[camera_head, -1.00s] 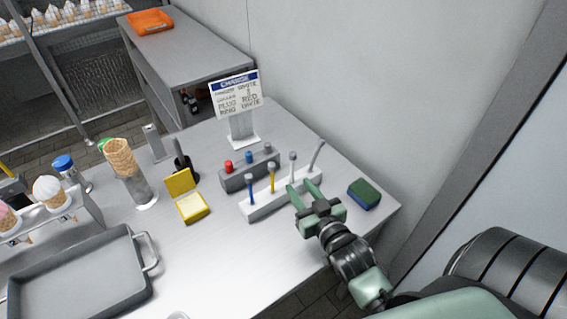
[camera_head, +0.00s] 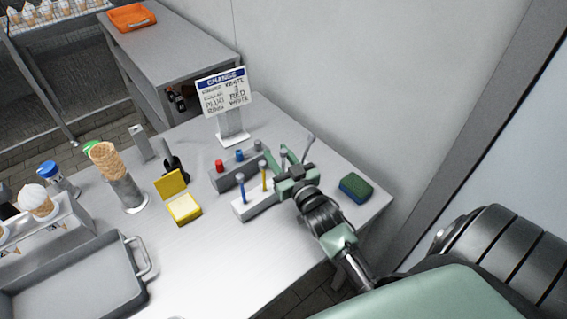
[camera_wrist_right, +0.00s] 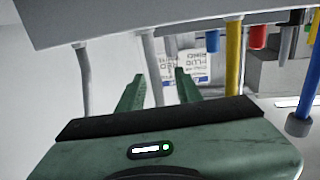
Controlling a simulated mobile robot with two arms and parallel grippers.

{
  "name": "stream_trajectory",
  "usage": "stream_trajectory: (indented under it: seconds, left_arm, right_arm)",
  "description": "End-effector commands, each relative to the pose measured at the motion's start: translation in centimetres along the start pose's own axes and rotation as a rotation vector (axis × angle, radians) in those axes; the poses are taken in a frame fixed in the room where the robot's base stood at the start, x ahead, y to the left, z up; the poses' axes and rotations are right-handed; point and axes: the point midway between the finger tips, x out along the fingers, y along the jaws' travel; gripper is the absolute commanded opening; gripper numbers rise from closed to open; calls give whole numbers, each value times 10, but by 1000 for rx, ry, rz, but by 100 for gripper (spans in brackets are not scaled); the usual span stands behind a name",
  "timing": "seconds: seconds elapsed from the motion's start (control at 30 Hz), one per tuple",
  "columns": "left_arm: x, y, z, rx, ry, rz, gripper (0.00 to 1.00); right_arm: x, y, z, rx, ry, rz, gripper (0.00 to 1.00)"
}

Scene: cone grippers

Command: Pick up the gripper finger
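A white rack (camera_head: 256,202) on the table holds several upright thin tools: a blue one (camera_head: 242,190), a yellow one (camera_head: 264,177), a straight grey one and a bent grey one (camera_head: 308,148). Which of them is the gripper finger I cannot tell. My right gripper (camera_head: 282,156) is open over the rack's right part. In the right wrist view its green fingers (camera_wrist_right: 158,92) stand apart, with the straight grey rod (camera_wrist_right: 152,68) between or just beyond them; contact is not clear. The bent grey rod (camera_wrist_right: 82,80) is outside the fingers. My left gripper is not in view.
A grey block (camera_head: 232,176) with red, blue and grey knobs stands behind the rack. A sign (camera_head: 223,93) stands farther back. A green-blue sponge (camera_head: 356,187) lies right. A yellow box (camera_head: 183,207), cone holder (camera_head: 126,194) and grey tray (camera_head: 75,285) are left.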

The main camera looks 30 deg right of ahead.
Motion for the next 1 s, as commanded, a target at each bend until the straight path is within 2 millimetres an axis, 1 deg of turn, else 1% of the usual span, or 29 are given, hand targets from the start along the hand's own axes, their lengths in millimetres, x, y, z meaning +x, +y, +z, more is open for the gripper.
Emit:
stream_trajectory:
  seconds: [0.07, 0.1, 0.2, 0.53, 0.67, 0.77, 0.87, 0.97, 1.0]
  left_arm:
    - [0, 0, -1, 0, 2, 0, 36]
    - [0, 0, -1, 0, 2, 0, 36]
    - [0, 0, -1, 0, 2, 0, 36]
    - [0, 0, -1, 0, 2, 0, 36]
    - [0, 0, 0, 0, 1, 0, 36]
    - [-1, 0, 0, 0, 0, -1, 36]
    - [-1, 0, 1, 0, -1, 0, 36]
    - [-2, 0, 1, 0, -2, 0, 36]
    - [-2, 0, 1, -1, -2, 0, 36]
  right_arm:
    - [0, 0, 0, 0, 0, 0, 35]
    - [0, 0, 0, 0, 0, 0, 24]
    - [0, 0, 0, 0, 0, 0, 0]
    - [0, 0, 0, 0, 0, 0, 0]
    - [0, 0, -6, -1, 2, 0, 0]
    - [0, 0, -15, -1, 3, 0, 0]
    - [0, 0, -30, -1, 4, -1, 0]
    - [0, 0, -50, -2, 5, -1, 0]
    - [0, 0, -60, -2, 6, -1, 0]
